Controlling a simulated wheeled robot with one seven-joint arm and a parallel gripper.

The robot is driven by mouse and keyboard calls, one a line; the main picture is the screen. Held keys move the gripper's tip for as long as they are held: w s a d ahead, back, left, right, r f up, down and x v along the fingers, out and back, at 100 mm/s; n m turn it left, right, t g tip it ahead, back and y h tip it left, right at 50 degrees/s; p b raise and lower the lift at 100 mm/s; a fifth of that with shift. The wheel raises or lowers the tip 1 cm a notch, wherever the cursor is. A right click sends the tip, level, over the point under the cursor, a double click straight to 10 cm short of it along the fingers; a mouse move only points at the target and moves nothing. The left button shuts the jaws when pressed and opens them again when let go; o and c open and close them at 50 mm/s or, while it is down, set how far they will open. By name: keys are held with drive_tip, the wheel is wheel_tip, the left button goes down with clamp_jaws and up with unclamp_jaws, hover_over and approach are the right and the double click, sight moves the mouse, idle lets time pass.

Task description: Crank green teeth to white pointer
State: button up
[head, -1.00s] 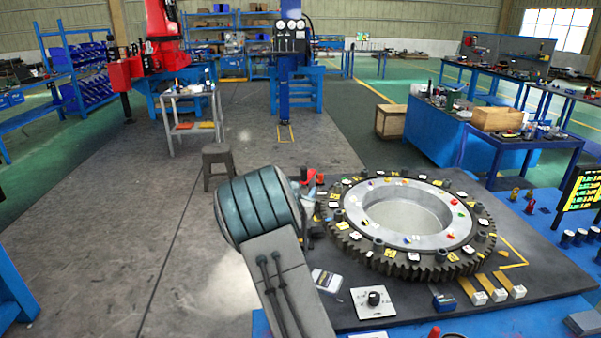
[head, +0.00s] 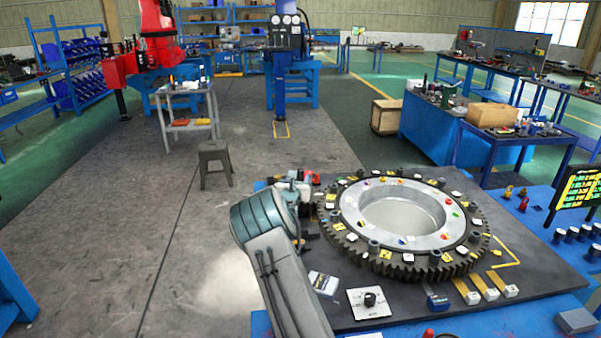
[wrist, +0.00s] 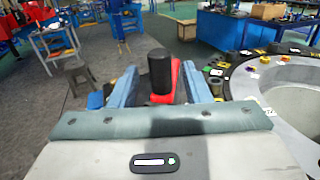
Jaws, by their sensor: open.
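A large dark toothed ring gear (head: 352,246) with a pale metal inner ring lies flat on the bench, with small yellow, white and coloured markers around it. I cannot make out green teeth or a white pointer for certain. An upright black crank handle (wrist: 161,75) with a red part (wrist: 178,84) beside and behind it stands left of the gear. My gripper (wrist: 159,70) is open, its two blue fingers on either side of the handle; whether they touch it is unclear. In the head view my wrist hides most of the gripper and the handle.
A dial box (head: 371,303) and a labelled box (head: 323,283) sit in front of the gear. Three white-ended yellow strips lie front right. A lit display (head: 577,187) stands at right. A stool (head: 215,158) stands on open floor beyond the bench.

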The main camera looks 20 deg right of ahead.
sight(300, 176)
drive_tip(key=shift+p+x, duration=0.35)
drive_tip(key=shift+x, duration=1.2)
